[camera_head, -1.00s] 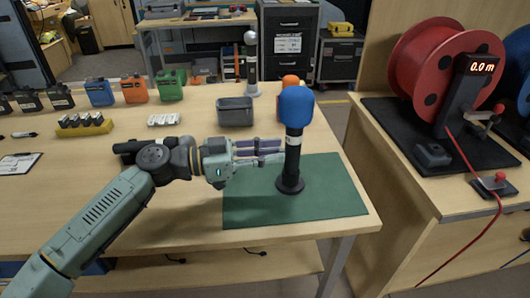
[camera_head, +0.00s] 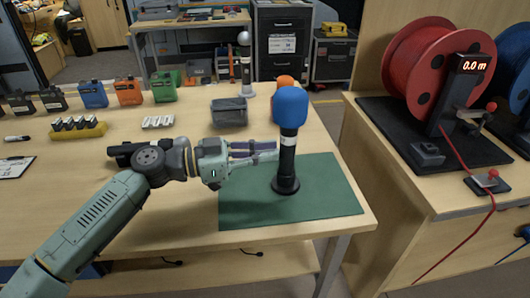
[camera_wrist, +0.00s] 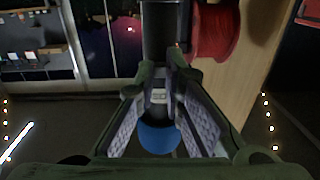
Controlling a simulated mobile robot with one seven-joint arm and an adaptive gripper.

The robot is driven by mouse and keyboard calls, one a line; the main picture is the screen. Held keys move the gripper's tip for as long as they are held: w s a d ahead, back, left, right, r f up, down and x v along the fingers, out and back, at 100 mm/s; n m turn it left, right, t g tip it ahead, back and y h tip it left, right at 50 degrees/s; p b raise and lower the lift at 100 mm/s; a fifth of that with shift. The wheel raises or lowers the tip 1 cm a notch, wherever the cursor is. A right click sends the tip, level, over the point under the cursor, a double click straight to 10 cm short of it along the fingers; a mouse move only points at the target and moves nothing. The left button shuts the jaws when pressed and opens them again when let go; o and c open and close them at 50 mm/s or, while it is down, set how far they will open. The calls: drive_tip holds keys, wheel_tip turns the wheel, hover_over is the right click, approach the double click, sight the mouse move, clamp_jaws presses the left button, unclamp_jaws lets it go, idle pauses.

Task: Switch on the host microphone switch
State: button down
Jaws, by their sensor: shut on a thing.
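The host microphone with a blue foam head (camera_head: 290,107) and black handle (camera_head: 287,166) stands upright on its round base on a green mat (camera_head: 250,210). My gripper (camera_head: 270,151) reaches it from the left, with its fingers at the upper handle just below the pale band. In the wrist view, the fingers of my gripper (camera_wrist: 159,82) lie on both sides of the dark handle (camera_wrist: 160,30), shut on it. A small pale switch (camera_wrist: 158,96) shows between them, near the blue head (camera_wrist: 157,138). I cannot tell the switch's position.
An orange-topped microphone (camera_head: 284,82) stands just behind the blue one. A grey bin (camera_head: 229,113) and a yellow battery tray (camera_head: 77,131) are farther back and left. A red cable reel (camera_head: 425,68) stands on the right bench, across a gap. The mat's front is clear.

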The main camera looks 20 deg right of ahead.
drive_tip(key=shift+r, duration=0.45)
drive_tip(key=c, duration=1.9)
unclamp_jaws()
drive_tip(key=shift+a, duration=0.1)
drive_tip(key=shift+v, duration=3.95)
